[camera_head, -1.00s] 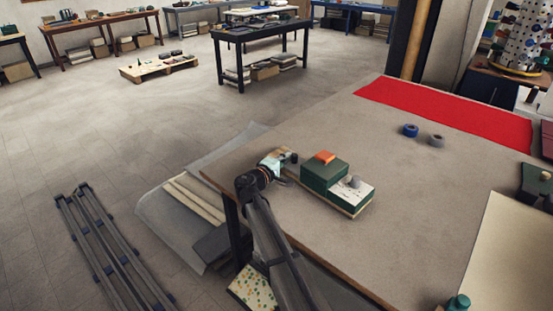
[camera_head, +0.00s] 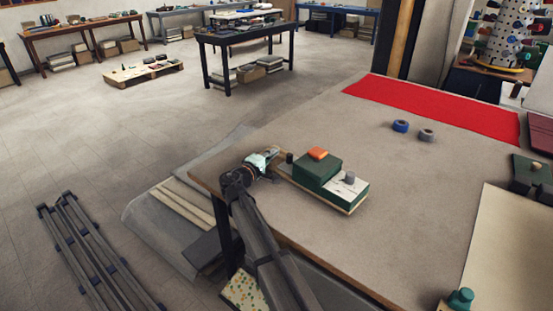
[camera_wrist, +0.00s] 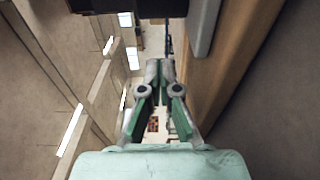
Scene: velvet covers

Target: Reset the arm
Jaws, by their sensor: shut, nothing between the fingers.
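My gripper (camera_head: 272,153) is at the left edge of the large table (camera_head: 395,200), in the head view. It is close to the left side of a green box stack with a wooden base. In the wrist view, my gripper (camera_wrist: 160,100) points away from the camera with its fingers together and nothing between them. My arm reaches up from the bottom of the head view along the table's near left edge.
Blue tape (camera_head: 400,126) and grey tape (camera_head: 427,135) lie farther back, before a red cloth (camera_head: 432,107). Grey rails (camera_head: 90,250) lie on the floor at left. The table's middle is clear.

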